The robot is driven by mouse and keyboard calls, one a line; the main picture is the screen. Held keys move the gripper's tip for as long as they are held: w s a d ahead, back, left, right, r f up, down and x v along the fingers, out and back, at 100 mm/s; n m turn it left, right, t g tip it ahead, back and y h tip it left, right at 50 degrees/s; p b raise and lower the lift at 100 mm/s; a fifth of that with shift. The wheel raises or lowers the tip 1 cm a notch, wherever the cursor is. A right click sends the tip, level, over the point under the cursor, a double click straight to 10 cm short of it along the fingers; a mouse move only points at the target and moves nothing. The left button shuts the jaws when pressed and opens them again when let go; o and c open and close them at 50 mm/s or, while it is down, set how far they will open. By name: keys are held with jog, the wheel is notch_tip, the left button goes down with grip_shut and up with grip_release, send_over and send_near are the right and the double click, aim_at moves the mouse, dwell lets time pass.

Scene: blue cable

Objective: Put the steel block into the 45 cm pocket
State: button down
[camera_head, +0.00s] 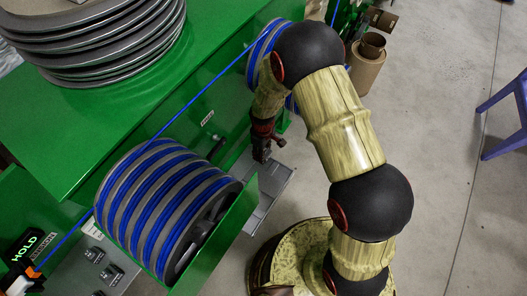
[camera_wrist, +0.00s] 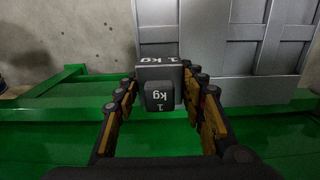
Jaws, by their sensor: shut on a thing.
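The steel block (camera_wrist: 160,97) is a dark grey piece marked "1 kg" on more than one face. It sits between the two fingers of my gripper (camera_wrist: 160,84) in the wrist view, and the gripper is shut on it. In the head view my gripper (camera_head: 262,148) points down beside the green bench, just above a grey metal tray (camera_head: 262,212). The tray with its pockets also shows in the wrist view (camera_wrist: 240,84), beyond the block. No 45 cm label is readable, so I cannot tell which pocket is which.
A large reel of blue cable (camera_head: 165,205) stands left of the tray, with another blue reel (camera_head: 262,52) behind my arm. A purple stool (camera_head: 510,120) stands right on open concrete floor.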

jog(key=shift+w+f+b, duration=0.1)
jog(key=shift+f+b, duration=2)
jog(key=shift+f, duration=0.9)
jog(key=shift+f, duration=0.2)
jog(key=shift+s+d+f+b, duration=0.1)
jog(key=shift+s+f+b, duration=0.15)
jog(key=shift+f+b, duration=0.2)
jog(key=shift+s+f+b, duration=0.2)
jog(key=shift+f+b, duration=0.1)
jog(key=shift+f, duration=0.2)
jog(key=c, duration=1.5)
grip_release()
jog(key=o, duration=0.3)
jog(key=shift+w+f, duration=0.25)
jog(key=shift+o, duration=1)
jog(key=shift+r, duration=0.15)
jog(key=shift+s, duration=0.15)
jog(key=shift+r, duration=0.15)
jog(key=r, duration=1.2)
jog(key=shift+w+a, duration=0.2)
jog(key=shift+w, duration=0.1)
